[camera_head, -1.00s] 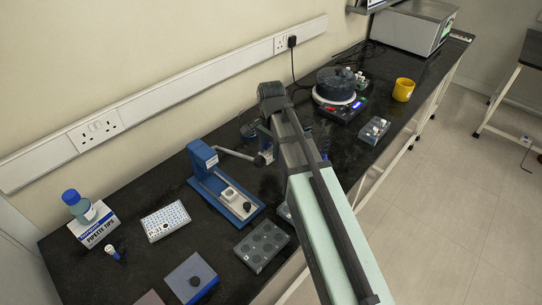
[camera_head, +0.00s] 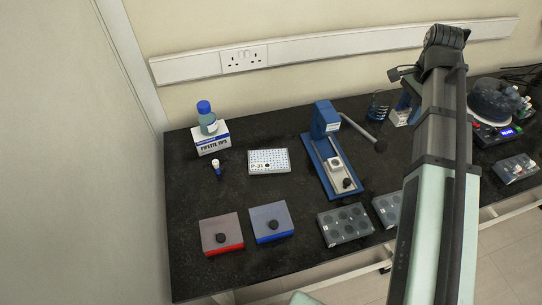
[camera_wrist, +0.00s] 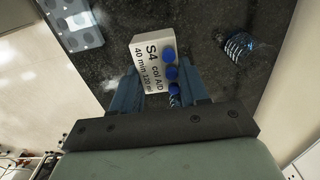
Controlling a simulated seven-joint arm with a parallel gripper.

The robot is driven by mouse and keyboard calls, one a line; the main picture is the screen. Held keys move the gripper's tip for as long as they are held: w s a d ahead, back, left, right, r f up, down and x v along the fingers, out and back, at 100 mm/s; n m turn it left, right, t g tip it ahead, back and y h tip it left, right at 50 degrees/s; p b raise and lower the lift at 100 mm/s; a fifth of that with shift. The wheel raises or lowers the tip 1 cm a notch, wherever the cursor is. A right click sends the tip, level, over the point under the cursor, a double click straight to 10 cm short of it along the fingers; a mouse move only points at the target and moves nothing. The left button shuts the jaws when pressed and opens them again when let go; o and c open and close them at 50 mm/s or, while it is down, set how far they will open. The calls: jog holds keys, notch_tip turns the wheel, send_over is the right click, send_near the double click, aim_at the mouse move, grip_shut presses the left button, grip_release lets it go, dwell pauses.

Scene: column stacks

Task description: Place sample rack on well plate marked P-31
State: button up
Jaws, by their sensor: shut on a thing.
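The sample rack (camera_wrist: 150,58) is a white block with blue caps along one side, marked "S4 col A/D 40 min 120 ml" in the wrist view. My gripper (camera_wrist: 162,84) is shut on it, with a blue finger at either side. In the head view the rack (camera_head: 400,117) shows as a small white block below my gripper (camera_head: 406,98), at the back of the bench right of the blue stand. Whether it touches the bench is unclear.
The blue stand with a lever arm (camera_head: 328,150) stands between plate and gripper. A pipette tips box (camera_head: 212,138) with a bottle, a small vial (camera_head: 217,169), red (camera_head: 222,234) and blue (camera_head: 271,221) boxes, and a grey well block (camera_head: 345,224) surround the plate.

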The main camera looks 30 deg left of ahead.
notch_tip(320, 180, up, 7)
jog(key=shift+a+r, duration=0.1)
jog(key=shift+r, duration=0.05)
jog(key=s+a+n, duration=0.1)
jog(key=s+a, duration=0.2)
jog(key=a, duration=0.5)
jog(key=s+a+n, duration=0.1)
jog(key=s+a, duration=0.3)
jog(key=a, duration=0.4)
jog(key=n, duration=0.3)
send_over(272, 156)
notch_tip(272, 156, down, 10)
jog(key=shift+a+f, duration=0.1)
jog(key=shift+f, duration=5.7)
jog(key=o, duration=1.1)
jog(key=shift+f, duration=0.15)
